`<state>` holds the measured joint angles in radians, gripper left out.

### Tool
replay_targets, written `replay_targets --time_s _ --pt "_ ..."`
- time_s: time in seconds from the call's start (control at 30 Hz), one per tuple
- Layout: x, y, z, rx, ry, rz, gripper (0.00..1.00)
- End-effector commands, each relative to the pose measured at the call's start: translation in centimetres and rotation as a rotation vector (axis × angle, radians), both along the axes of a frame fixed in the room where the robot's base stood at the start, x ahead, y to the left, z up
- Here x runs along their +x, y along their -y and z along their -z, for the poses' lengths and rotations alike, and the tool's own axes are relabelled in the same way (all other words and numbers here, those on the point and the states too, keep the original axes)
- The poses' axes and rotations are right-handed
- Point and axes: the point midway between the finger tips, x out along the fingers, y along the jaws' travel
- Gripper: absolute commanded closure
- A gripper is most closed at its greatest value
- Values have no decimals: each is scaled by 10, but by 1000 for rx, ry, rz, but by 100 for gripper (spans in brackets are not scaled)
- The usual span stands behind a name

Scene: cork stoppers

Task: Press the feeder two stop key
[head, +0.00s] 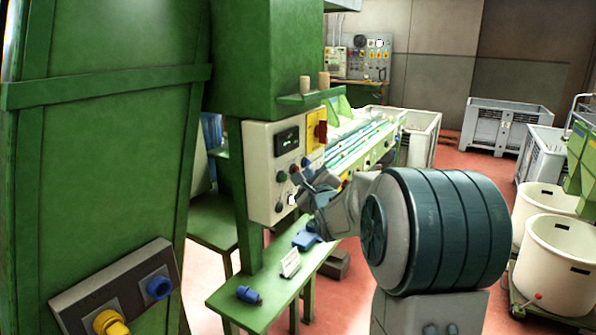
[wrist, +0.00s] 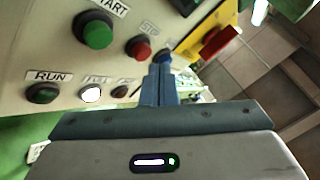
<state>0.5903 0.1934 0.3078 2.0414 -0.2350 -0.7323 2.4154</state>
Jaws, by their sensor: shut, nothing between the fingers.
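A cream control panel (head: 258,160) hangs on the green machine. In the wrist view the panel (wrist: 40,30) carries a green button (wrist: 97,34) under a label ending in "TART". To its right are a red button (wrist: 138,47), its label only partly readable, and a blue button (wrist: 163,56) partly hidden by my fingers. No readable label says feeder two. My gripper (wrist: 159,70) is shut and empty, its tips over or just in front of the panel near the red and blue buttons; contact cannot be told. In the head view my gripper (head: 300,176) is at the panel's right side.
Below the buttons are a dark lamp (wrist: 42,93) labelled RUN and a lit white lamp (wrist: 90,93). A red switch on a yellow plate (head: 313,142) is at the panel's upper right. A green bench (head: 235,300) with small blue parts stands below; a conveyor (head: 365,140) runs behind.

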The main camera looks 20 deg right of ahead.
Motion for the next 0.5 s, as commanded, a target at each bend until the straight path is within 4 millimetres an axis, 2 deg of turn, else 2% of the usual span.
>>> replay_targets --time_s 0.3,0.5 --pt "-2 2 0 0 0 1 100" --pt "-16 13 -1 -2 0 3 100"
